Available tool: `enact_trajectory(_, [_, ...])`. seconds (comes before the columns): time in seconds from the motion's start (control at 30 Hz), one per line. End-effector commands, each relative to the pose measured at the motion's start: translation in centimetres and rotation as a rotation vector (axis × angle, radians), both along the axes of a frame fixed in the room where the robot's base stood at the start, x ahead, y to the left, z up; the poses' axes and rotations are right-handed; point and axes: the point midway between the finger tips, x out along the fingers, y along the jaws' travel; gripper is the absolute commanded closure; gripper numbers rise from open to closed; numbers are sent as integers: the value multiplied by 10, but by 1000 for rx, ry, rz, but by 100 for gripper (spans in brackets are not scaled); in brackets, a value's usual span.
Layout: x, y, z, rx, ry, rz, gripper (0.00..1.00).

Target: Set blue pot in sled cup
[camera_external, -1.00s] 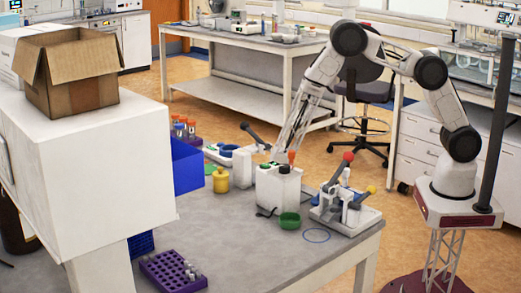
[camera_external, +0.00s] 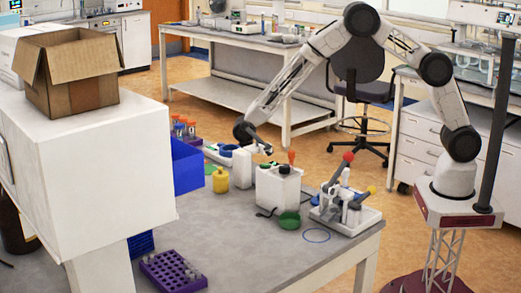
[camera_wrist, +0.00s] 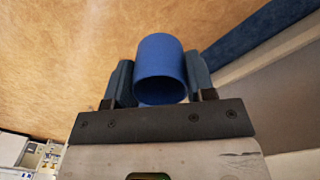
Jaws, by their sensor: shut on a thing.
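The blue pot (camera_wrist: 160,70) shows in the wrist view as a smooth blue cylinder with its round end toward the camera. It sits between the two fingers of my gripper (camera_wrist: 159,80), which is shut on it. In the external view my gripper (camera_external: 266,149) is raised over the table, above a white block (camera_external: 241,168); the pot is too small or hidden to make out there. A white-based lever device (camera_external: 347,205) with red and yellow knobs stands at the table's right end. I cannot make out which part is the sled cup.
A purple rack (camera_external: 173,270) lies at the front. The table between rack and bowl is clear.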

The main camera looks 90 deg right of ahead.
Motion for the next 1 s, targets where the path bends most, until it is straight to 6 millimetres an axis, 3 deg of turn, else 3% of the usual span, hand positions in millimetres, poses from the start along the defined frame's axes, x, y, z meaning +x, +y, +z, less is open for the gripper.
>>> enact_trajectory(0.4, [49, -19, 136, 1, -2, 57, 72])
enact_trajectory(0.57, [59, -12, 184, 2, -2, 114, 72])
enact_trajectory(0.77, [59, 35, 221, 4, 1, 289, 72])
enact_trajectory(1.0, [50, 107, 261, 5, 2, 547, 72])
